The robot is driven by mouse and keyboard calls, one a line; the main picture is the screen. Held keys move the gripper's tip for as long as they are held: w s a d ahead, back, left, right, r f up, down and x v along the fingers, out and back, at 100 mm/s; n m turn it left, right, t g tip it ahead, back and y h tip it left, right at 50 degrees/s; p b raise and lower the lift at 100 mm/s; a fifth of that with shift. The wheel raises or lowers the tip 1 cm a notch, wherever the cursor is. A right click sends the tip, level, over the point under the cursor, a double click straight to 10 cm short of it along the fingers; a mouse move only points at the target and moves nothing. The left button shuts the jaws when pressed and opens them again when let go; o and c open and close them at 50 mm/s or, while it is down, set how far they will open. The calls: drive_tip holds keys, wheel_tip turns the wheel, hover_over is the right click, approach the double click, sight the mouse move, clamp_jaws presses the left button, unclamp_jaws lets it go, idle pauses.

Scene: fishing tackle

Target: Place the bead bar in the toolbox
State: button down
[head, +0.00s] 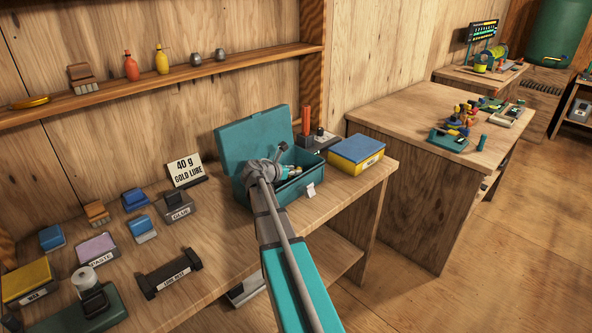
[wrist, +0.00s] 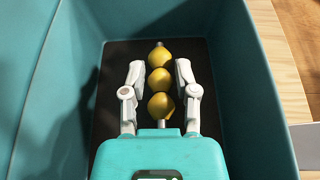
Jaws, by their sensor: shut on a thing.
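The toolbox (head: 297,190) is a teal box on the wooden workbench, with its lid (head: 250,137) raised at the back. Its teal walls (wrist: 45,120) and dark floor (wrist: 115,60) fill most of the wrist view. My gripper (wrist: 159,72) is shut on the bead bar (wrist: 160,79), a thin rod with yellow beads in a row. The bar is between the two pale fingers, within the toolbox walls. I cannot tell if it touches the floor. In the head view my gripper (head: 291,171) is inside the toolbox opening, and my arm partly covers the box.
A yellow and blue box (head: 357,154) stands right of the toolbox. A dark block with orange rods (head: 307,127) is behind it. A "40 g Gold Lube" sign (head: 186,170) and several small boxes are to the left. A second table (head: 400,118) stands at the right.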

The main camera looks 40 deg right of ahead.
drive_tip(key=shift+f, duration=0.3)
drive_tip(key=shift+c, duration=1.9)
unclamp_jaws()
drive_tip(key=shift+s, duration=0.15)
drive_tip(key=shift+r, duration=0.15)
drive_tip(key=shift+r+p, duration=0.45)
drive_tip(key=shift+r, duration=0.05)
drive_tip(key=p+v, duration=0.4)
drive_tip(key=v, duration=0.8)
